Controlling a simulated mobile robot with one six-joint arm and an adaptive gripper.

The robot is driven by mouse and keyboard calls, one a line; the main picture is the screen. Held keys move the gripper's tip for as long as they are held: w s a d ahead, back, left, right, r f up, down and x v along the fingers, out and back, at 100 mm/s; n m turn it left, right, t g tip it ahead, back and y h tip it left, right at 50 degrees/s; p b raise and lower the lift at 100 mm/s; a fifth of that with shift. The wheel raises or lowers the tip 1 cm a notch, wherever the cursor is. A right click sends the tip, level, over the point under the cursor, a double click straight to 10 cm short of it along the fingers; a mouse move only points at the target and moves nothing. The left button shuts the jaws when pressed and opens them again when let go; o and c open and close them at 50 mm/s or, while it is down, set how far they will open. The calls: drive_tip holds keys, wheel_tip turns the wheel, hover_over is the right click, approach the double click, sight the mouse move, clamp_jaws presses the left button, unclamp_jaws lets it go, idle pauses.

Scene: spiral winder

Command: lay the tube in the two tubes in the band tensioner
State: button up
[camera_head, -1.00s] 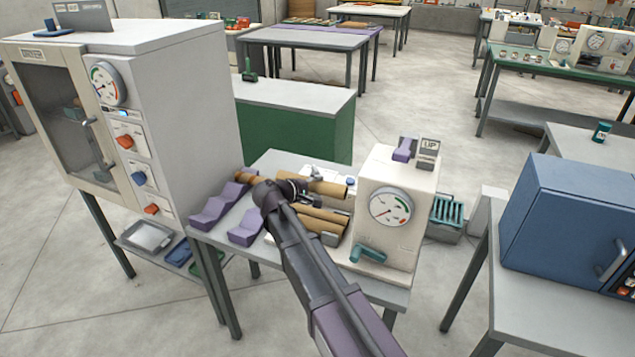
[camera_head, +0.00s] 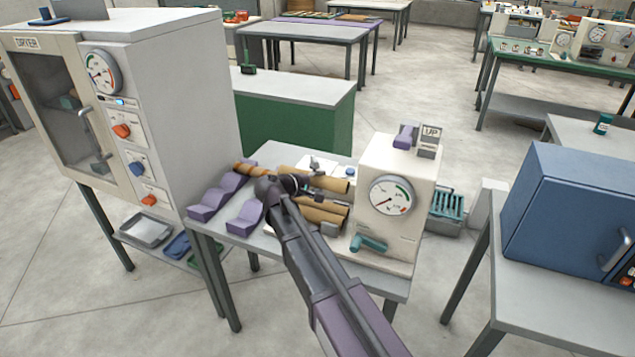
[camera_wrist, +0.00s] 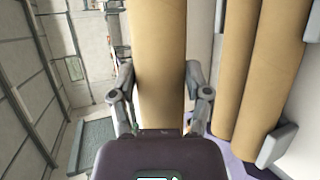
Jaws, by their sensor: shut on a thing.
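My gripper (camera_wrist: 160,98) is shut on a tan cardboard tube (camera_wrist: 158,55), one finger on each side. In the head view this tube (camera_head: 330,182) lies behind two similar tubes, with a gap between. Those two tubes (camera_wrist: 236,65) (camera_wrist: 278,70) lie side by side at right in the wrist view, against grey blocks (camera_wrist: 276,145). They also show in the head view (camera_head: 322,210), left of a cream machine (camera_head: 400,165) with a dial gauge and a teal handle. My arm hides their left ends and the fingers in the head view.
Purple wavy supports (camera_head: 215,198) (camera_head: 246,216) stand on the left of the grey table (camera_head: 275,157). A brown striped rod (camera_head: 252,171) shows behind my wrist. The dryer cabinet (camera_head: 185,110) stands left, a teal-slatted basket (camera_head: 447,205) right of the machine, a blue cabinet (camera_head: 570,215) far right.

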sight(318, 210)
drive_tip(key=shift+f+b, duration=3.4)
drive_tip(key=shift+f, duration=0.35)
drive_tip(key=shift+s, duration=0.1)
drive_tip(key=shift+f, duration=0.1)
drive_tip(key=o, duration=1.2)
